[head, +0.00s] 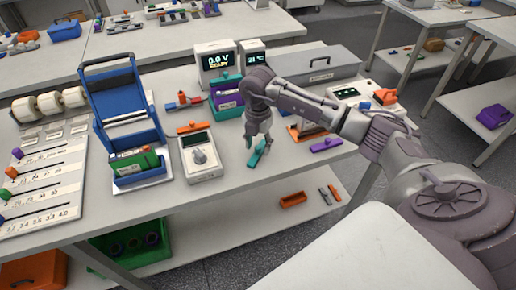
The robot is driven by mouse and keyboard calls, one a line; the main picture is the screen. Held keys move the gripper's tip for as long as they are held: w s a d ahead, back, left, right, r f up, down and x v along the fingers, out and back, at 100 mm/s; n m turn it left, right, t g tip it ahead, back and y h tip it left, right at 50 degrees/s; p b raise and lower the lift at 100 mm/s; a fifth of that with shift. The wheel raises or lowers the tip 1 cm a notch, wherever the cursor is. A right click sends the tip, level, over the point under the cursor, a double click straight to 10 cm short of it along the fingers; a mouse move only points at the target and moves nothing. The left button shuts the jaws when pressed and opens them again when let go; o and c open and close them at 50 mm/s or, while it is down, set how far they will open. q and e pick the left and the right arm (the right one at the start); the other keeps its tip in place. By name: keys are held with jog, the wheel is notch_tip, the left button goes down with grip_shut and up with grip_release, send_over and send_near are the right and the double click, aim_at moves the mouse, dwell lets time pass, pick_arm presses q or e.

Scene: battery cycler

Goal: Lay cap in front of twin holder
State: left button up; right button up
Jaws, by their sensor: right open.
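My right gripper (258,141) points down over the front part of the bench, with its fingers open. A small teal cap (257,156) is right at its fingertips; whether it touches a finger or the bench is too small to tell. A purple cap (325,145) lies flat to the right, in front of an orange holder (297,135) partly hidden by my right arm. A teal holder (228,112) with a purple block in it stands behind and left of the gripper. I cannot tell which holder is the twin one. My left gripper is not in view.
A grey meter (200,157) with a dial stands left of the gripper, an orange cap (193,127) at its top. A blue cycler with raised lid (112,100) is farther left. Display boxes (218,62) and a grey case (318,66) stand behind. The bench's front edge is close.

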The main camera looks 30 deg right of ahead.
aim_at(258, 147)
notch_tip(258, 147, up, 10)
jog(key=b, duration=0.2)
dwell(0.5)
